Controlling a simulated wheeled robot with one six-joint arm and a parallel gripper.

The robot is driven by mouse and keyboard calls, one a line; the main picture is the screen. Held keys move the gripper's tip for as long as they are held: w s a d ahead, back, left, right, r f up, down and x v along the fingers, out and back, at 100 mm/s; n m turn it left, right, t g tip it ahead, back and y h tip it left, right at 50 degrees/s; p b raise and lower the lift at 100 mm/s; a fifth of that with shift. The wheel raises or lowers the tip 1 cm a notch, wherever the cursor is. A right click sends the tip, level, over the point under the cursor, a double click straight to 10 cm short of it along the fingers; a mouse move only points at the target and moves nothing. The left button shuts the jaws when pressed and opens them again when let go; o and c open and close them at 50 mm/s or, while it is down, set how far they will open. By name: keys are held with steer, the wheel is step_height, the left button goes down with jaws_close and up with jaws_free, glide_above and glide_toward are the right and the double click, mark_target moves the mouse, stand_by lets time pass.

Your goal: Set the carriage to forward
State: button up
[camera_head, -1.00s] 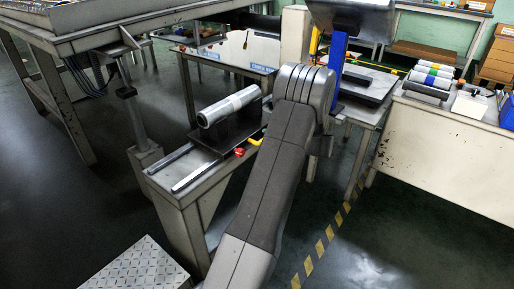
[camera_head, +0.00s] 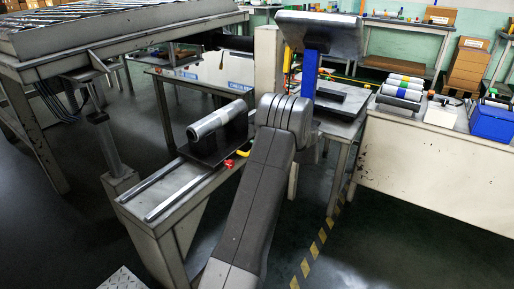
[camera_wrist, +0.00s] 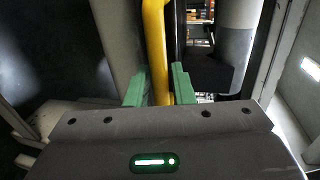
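The carriage is a dark plate (camera_head: 213,152) on two pale rails (camera_head: 160,188) on a narrow worn table. It carries a grey metal cylinder (camera_head: 217,122) lying on a dark block. Bare rail shows at the near end, on the picture's left. A yellow handle (camera_head: 243,152) and a red knob (camera_head: 229,163) are at its right side. In the wrist view the yellow handle (camera_wrist: 157,50) runs between the green fingertips of my gripper (camera_wrist: 160,87), filling the gap. In the head view my gripper is hidden behind my arm.
A tilted grey panel on a blue post (camera_head: 310,72) stands right behind my arm. A white bench (camera_head: 440,160) with rolls and a blue box (camera_head: 492,122) is at the right. A large frame table (camera_head: 130,40) is at the left. Open floor lies between the tables.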

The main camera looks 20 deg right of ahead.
steer(key=shift+o, duration=0.6)
steer(key=shift+s+d+r, duration=0.1)
steer(key=shift+s+d, duration=0.05)
steer(key=shift+s, duration=0.05)
steer(key=p+v, duration=0.3)
steer(key=v, duration=1)
steer(key=shift+s, duration=0.15)
steer(key=b+x, duration=0.3)
steer(key=x, duration=1)
steer(key=shift+w+a, duration=0.2)
steer(key=shift+w, duration=0.15)
steer(key=shift+s, duration=0.1)
